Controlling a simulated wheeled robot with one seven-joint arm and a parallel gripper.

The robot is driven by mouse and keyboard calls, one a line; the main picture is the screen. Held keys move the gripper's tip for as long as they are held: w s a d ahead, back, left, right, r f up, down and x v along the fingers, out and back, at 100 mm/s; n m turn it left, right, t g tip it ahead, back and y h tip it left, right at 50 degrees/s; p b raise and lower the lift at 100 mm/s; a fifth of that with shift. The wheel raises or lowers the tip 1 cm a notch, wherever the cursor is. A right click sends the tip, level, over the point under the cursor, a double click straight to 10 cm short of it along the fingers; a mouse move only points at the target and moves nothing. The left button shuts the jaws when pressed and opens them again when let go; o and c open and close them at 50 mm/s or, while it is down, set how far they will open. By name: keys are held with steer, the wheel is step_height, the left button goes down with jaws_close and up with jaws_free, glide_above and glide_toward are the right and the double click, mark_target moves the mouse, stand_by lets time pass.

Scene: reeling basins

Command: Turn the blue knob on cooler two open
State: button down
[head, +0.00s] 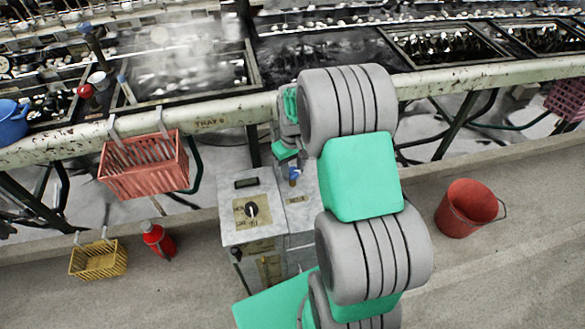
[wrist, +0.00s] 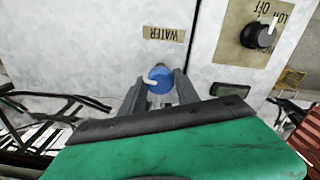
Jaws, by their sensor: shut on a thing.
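The blue knob (wrist: 160,82) sits on the white cabinet top (wrist: 110,50), below a tan label reading WATER in the wrist view. My gripper (wrist: 160,88) has a finger on each side of the knob and is shut on it. A small pale pointer shows on the knob's left side. In the head view the blue knob (head: 294,175) is a small spot beside my gripper (head: 290,158), partly hidden by my arm. No number is readable on the cabinet, so I cannot tell which cooler it is.
A black dial (wrist: 258,36) on a tan plate is on the adjoining panel. A red crate (head: 145,166) hangs from the basin rail.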

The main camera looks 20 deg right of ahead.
mark_target(293, 172)
steer(key=shift+n, duration=0.8)
steer(key=shift+w, duration=0.1)
steer(key=c, duration=0.9)
jaws_free()
step_height(293, 172, up, 8)
steer(key=shift+f, duration=0.1)
